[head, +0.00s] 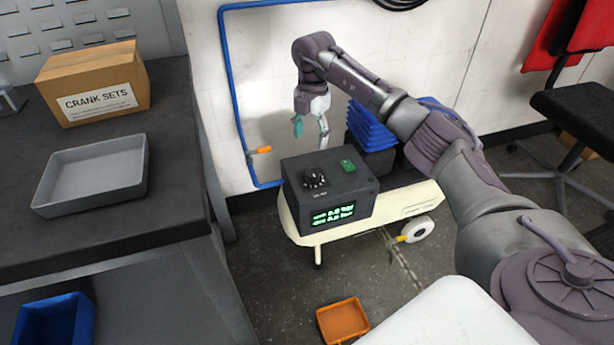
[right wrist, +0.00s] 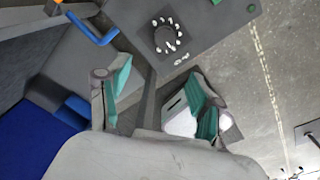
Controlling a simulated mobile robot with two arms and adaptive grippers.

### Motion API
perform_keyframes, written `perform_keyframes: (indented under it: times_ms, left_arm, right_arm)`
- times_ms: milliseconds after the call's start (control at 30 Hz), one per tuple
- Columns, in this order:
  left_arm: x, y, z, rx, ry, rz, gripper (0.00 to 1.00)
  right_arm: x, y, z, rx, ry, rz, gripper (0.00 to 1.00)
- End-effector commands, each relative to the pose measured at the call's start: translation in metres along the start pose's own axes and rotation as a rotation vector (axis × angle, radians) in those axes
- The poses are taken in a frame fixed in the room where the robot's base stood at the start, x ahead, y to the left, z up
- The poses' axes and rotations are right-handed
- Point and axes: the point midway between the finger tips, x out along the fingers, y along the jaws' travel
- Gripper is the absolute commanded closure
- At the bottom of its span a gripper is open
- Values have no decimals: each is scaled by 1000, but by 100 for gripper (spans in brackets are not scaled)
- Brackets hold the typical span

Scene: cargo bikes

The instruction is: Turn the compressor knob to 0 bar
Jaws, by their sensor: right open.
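The compressor is a dark control box (head: 300,205) on a cream tank (head: 412,207). A black round knob (head: 315,178) sits on its top face. The knob also shows in the right wrist view (right wrist: 166,38), ringed by white marks; its setting is too small to read. A green display (head: 333,214) on the box front shows two lines that I cannot read surely. My right gripper (head: 311,128) is open and empty above and behind the box, apart from the knob. In the right wrist view, its teal-padded fingers (right wrist: 158,100) are spread below the knob. My left gripper is out of view.
A green button (head: 347,166) is beside the knob. Blue stacked bins (head: 371,127) stand behind the box. A blue pipe with an orange-handled valve (head: 262,150) runs along the wall. An orange tray (head: 342,320) lies on the floor. A workbench (head: 170,175) stands at left.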

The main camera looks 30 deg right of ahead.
Motion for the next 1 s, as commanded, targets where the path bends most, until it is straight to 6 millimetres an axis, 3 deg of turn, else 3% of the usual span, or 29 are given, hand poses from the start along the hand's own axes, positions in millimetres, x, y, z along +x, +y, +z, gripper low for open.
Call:
perform_keyframes:
  times_ms: [167, 533, 800, 1000]
  left_arm:
    - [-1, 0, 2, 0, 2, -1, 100]
    - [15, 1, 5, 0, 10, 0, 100]
    - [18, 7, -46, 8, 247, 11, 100]
    - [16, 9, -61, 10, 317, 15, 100]
  right_arm:
    - [8, -5, 7, 22, -33, -21, 34]
    - [85, -6, 8, 20, -28, -19, 34]
    - [121, -6, 9, 18, -28, -17, 34]
    - [131, -6, 10, 19, -29, -15, 34]
